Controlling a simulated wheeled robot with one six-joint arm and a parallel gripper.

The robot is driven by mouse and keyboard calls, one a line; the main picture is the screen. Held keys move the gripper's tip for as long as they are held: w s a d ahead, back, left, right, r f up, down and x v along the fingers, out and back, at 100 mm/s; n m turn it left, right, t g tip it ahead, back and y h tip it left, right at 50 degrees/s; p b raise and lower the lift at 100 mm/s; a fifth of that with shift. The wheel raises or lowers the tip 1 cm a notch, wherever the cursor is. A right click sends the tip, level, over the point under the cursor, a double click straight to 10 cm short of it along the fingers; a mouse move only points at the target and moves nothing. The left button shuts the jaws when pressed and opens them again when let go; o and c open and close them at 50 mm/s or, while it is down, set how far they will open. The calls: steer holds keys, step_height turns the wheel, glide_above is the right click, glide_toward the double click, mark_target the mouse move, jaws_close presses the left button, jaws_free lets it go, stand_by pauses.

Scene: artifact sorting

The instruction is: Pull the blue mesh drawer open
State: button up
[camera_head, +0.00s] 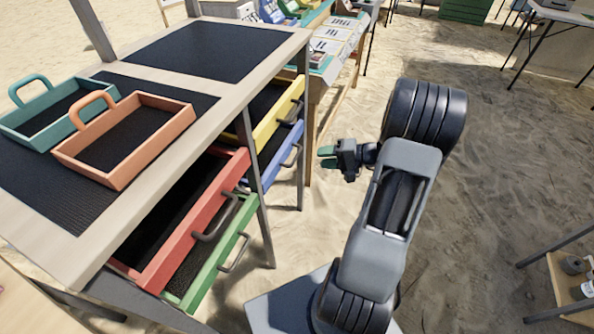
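The blue mesh drawer (286,158) is in the right column of the wooden cabinet (86,254), under the yellow drawer (283,112). Its front stands slightly out from the frame, and dark mesh shows behind it. A dark handle (293,156) is on its front. My gripper (326,157) is to the right of this handle, in the air and apart from it, with its green-tipped fingers pointing left at the drawer. A gap shows between the fingertips, and nothing is between them.
The red drawer (196,226) and green drawer (222,262) stick out in the left column. Teal (35,128) and orange (125,150) trays lie on the cabinet top. A table with panels (335,45) stands behind. Sandy floor right of my arm is free; a low shelf (566,285) is at lower right.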

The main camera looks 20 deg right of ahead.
mark_target(297, 154)
steer(key=d+f+m+t+b, duration=0.1)
steer(key=d+f+t, duration=0.1)
steer(key=d+f, duration=0.15)
steer(key=shift+h, duration=0.3)
steer(key=x, duration=0.4)
steer(key=b+x, duration=0.1)
steer(key=x, duration=0.4)
steer(key=b+x, duration=0.1)
steer(key=x, duration=0.3)
steer(key=shift+w, duration=0.55)
jaws_close()
steer(key=shift+d, duration=0.15)
